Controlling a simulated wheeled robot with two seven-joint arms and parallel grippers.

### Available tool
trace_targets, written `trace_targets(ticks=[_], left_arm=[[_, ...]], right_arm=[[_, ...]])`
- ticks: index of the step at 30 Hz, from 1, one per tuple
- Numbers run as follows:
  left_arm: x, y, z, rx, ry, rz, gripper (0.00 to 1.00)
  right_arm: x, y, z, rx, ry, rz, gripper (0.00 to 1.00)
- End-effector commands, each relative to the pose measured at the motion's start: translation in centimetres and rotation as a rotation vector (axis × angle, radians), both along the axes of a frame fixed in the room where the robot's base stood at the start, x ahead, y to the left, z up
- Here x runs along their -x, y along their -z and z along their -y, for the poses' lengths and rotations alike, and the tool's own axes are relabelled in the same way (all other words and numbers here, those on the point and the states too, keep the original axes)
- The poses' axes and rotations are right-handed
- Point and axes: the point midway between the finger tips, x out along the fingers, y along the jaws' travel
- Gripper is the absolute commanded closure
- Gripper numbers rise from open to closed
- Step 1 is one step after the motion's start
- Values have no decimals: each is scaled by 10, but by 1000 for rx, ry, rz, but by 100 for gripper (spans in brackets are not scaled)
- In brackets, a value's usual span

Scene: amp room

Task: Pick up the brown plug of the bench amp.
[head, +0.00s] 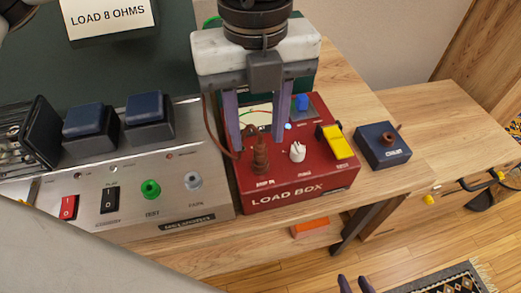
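The brown plug (260,158) stands upright at the "AMP IN" position on the red load box (300,186). Its brown cable (211,112) loops up and to the left, past my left gripper. My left gripper (257,146) points down over the load box. Its two purple fingers are apart, and the plug's top appears between or just beyond the tips; I cannot tell whether they touch it. The bench amp (128,215), with a metal front panel, is at the left. My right gripper (354,285) shows only two fingertips at the bottom edge, apart and empty.
The load box also carries a white knob (297,151), a yellow switch (338,141) and a blue knob (302,103). A dark blue box (383,146) with a brown piece on top stands to the right. Bare wood bench (450,125) lies further right.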

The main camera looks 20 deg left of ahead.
Motion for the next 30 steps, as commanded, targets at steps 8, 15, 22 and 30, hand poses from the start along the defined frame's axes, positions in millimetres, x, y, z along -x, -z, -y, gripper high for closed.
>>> trace_targets(ticks=[8, 15, 22, 30], left_arm=[[-6, 39, 2, -1, 1, -3, 61], [-7, 50, 2, 1, 1, -1, 61], [-7, 50, 2, 1, 1, -2, 80], [-7, 49, 2, 2, 1, -1, 100]], right_arm=[[0, -2, 0, 0, 0, 1, 69], [0, -2, 0, 0, 1, 1, 69], [0, -2, 0, 0, 1, 2, 69], [-1, -3, 0, 0, 1, 3, 69]])
